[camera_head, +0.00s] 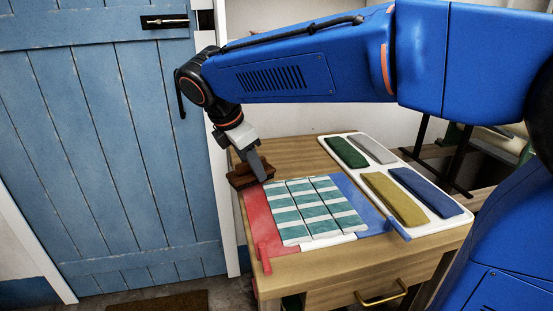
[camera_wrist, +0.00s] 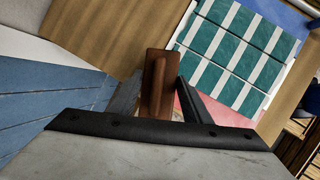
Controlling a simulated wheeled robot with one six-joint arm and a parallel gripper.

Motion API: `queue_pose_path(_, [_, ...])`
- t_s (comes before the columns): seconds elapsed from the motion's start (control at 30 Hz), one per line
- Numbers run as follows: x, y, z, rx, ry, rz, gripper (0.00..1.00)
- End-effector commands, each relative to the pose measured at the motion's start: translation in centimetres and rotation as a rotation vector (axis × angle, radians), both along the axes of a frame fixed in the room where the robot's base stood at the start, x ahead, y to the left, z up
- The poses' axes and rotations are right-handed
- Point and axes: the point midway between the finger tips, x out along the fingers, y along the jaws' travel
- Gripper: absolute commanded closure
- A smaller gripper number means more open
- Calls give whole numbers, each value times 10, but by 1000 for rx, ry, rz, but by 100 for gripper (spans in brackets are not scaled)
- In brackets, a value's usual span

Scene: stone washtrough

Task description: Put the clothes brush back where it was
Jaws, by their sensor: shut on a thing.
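The clothes brush (camera_head: 240,179), a brown block, is at the left end of the wooden table, beside the red cloth panel. My gripper (camera_head: 258,168) reaches down to it from above and is shut on it. In the wrist view the brush (camera_wrist: 153,105) shows as a reddish-brown block with a raised handle, and a dark finger of my gripper (camera_wrist: 178,90) lies along its right side. I cannot tell whether the brush touches the tabletop.
The table (camera_head: 280,150) carries a green-and-white striped folded cloth (camera_head: 313,210) between a red panel (camera_head: 257,220) and a blue panel (camera_head: 362,205). A white tray (camera_head: 410,222) at right holds several coloured folded cloths. A blue door (camera_head: 110,140) stands left.

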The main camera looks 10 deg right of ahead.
Motion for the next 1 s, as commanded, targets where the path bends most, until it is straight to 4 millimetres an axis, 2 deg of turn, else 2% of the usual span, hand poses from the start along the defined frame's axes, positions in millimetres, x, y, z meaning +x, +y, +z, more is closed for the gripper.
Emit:
queue_pose_path(0.1, [-5, 2, -2, -1, -1, 1, 77])
queue_pose_path(0.23, [3, -8, -3, 0, -1, -2, 77])
queue_pose_path(1.0, [93, -118, -3, 0, -1, -3, 77])
